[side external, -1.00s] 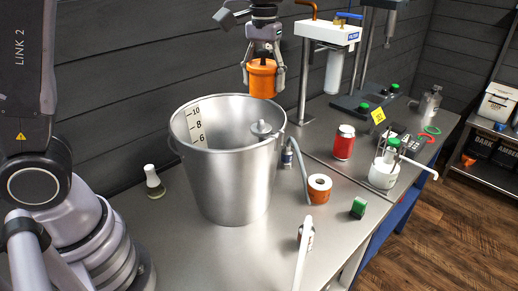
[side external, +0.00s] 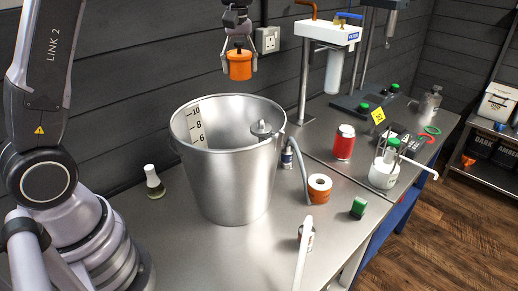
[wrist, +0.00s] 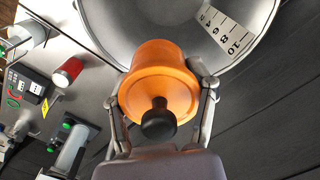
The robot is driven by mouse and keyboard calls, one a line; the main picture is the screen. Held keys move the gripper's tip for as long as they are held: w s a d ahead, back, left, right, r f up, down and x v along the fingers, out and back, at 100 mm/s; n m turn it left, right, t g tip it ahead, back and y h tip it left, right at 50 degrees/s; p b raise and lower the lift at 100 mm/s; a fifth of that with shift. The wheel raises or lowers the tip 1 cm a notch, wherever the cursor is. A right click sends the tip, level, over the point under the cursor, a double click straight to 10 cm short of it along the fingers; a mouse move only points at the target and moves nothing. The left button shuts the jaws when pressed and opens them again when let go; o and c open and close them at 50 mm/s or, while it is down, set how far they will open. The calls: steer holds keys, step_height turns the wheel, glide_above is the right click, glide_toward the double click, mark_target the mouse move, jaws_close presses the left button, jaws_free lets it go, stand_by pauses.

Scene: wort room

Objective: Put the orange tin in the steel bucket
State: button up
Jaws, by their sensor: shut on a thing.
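The orange tin (side external: 239,67) has a black knob on its lid and is held in the air. My gripper (side external: 239,70) is shut on it, with a finger on each side. In the side view the tin appears above the far rim of the steel bucket (side external: 232,180). The wrist view shows the tin (wrist: 158,80) between the fingers, with the bucket's open mouth (wrist: 140,22) beyond it. The bucket stands upright on the steel bench, with a scale strip inside its wall. Its floor is hidden in the side view.
A steel fitting (side external: 262,130) sits at the bucket's right rim, with a hose beside it. A small flask (side external: 154,182) stands left of the bucket.

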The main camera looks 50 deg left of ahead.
step_height(320, 180, down, 34)
steer(key=shift+f, duration=0.15)
stand_by(0.4)
steer(key=o, duration=1.2)
steer(key=shift+f, duration=0.1)
steer(key=shift+o, duration=0.2)
